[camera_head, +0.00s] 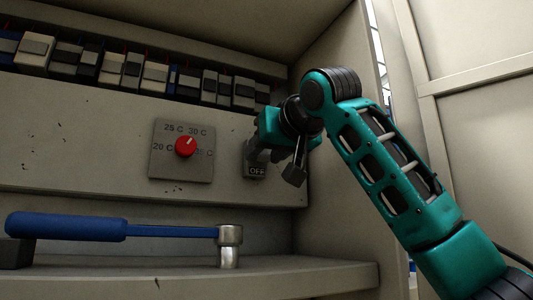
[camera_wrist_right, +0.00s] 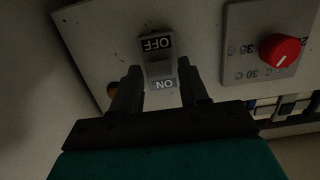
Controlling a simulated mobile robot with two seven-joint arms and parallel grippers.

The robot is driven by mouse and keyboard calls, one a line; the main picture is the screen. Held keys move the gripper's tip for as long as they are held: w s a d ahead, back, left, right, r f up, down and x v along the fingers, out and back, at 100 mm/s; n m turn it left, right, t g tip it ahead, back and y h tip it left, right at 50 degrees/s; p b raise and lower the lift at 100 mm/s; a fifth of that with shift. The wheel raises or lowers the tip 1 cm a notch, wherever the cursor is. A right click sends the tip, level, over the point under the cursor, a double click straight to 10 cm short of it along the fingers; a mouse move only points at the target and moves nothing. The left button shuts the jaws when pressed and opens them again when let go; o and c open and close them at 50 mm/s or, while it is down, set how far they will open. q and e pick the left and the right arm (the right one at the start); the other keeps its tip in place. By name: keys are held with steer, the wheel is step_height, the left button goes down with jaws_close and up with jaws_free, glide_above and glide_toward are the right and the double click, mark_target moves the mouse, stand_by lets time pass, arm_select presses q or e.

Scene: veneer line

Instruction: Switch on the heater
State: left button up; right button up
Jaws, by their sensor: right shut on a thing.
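The heater's switch (camera_head: 257,171) is on the grey panel at the right of the cabinet, with its OFF label visible at the bottom in the head view. The wrist view is turned over and shows the switch (camera_wrist_right: 159,68) with both its OFF and ON labels. My right gripper (camera_head: 274,163) is at the switch and hides its upper part in the head view. In the wrist view the fingers of my right gripper (camera_wrist_right: 160,75) stand on either side of the switch, shut on it. My left gripper is not in view.
A red temperature knob (camera_head: 186,146) on a grey plate (camera_head: 165,171) is left of the switch. A row of breakers (camera_head: 155,76) runs above. The cabinet's side wall (camera_head: 345,50) is close to my right arm.

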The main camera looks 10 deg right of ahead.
steer(key=shift+r+g+h, duration=0.4)
steer(key=shift+r+g, duration=0.35)
steer(key=shift+g, duration=0.45)
steer(key=o, duration=1)
steer(key=shift+w+f, duration=0.1)
steer(key=shift+c, duration=0.2)
steer(key=b+v, duration=0.2)
steer(key=v, duration=1.1)
